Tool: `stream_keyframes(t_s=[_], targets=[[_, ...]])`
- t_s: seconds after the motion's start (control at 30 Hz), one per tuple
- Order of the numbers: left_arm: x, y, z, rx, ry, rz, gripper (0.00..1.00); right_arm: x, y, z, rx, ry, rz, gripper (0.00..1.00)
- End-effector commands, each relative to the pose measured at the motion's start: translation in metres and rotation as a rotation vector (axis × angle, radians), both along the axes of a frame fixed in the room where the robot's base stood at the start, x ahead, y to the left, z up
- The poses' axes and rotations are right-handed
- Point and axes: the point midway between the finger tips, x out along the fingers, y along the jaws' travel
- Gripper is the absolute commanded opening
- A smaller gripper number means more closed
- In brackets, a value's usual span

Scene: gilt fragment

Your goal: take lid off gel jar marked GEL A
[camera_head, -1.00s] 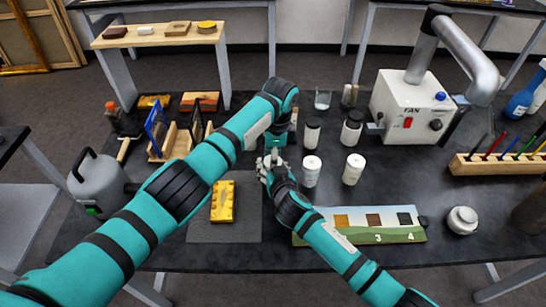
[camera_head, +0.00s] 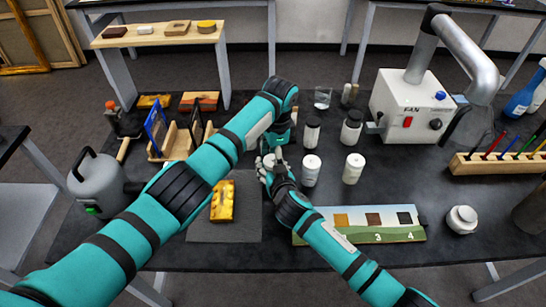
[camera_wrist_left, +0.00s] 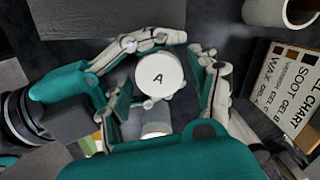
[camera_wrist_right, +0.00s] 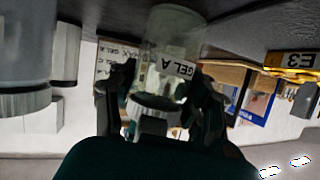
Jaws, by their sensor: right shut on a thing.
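The jar marked GEL A (camera_wrist_right: 168,48) is clear glass and stands upright between the fingers of my right gripper (camera_wrist_right: 160,95). Its round white lid (camera_wrist_left: 158,75), marked A, is seen from above in the left wrist view and is on the jar. In the head view the lid (camera_head: 268,160) shows as a small pale disc. My right gripper (camera_head: 266,172) is shut on the jar. My left gripper (camera_wrist_left: 157,95) is open, pointing down over the lid with its fingers apart on either side. I cannot tell whether the jar touches the table.
Two white-topped jars (camera_head: 312,165) (camera_head: 354,168) stand just right, with two dark-lidded jars (camera_head: 312,131) (camera_head: 351,127) behind. A colour chart board (camera_head: 370,224) lies in front. A gilt fragment (camera_head: 222,202) lies on a grey mat (camera_head: 205,231). A fan box (camera_head: 405,105) stands at back right.

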Motion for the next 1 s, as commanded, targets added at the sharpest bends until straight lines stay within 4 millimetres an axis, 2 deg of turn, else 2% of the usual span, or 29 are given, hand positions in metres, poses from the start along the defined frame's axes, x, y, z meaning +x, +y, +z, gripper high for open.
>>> stream_keyframes(t_s=[0.33,0.6,0.77,1.0], targets=[[0.000,0.000,0.003,-0.001,0.001,-0.002,0.71,0.000,0.000,0.001,0.000,-0.001,0.000,0.00],[0.000,-0.003,0.037,0.000,0.001,-0.002,0.71,0.001,0.000,0.001,0.000,-0.001,-0.001,0.00],[0.000,-0.003,0.046,0.000,0.002,-0.009,0.69,0.001,0.000,0.001,0.000,-0.001,-0.001,0.00],[0.001,-0.005,0.076,0.000,0.017,-0.248,0.69,0.001,0.000,0.001,0.000,-0.002,-0.001,0.00]])
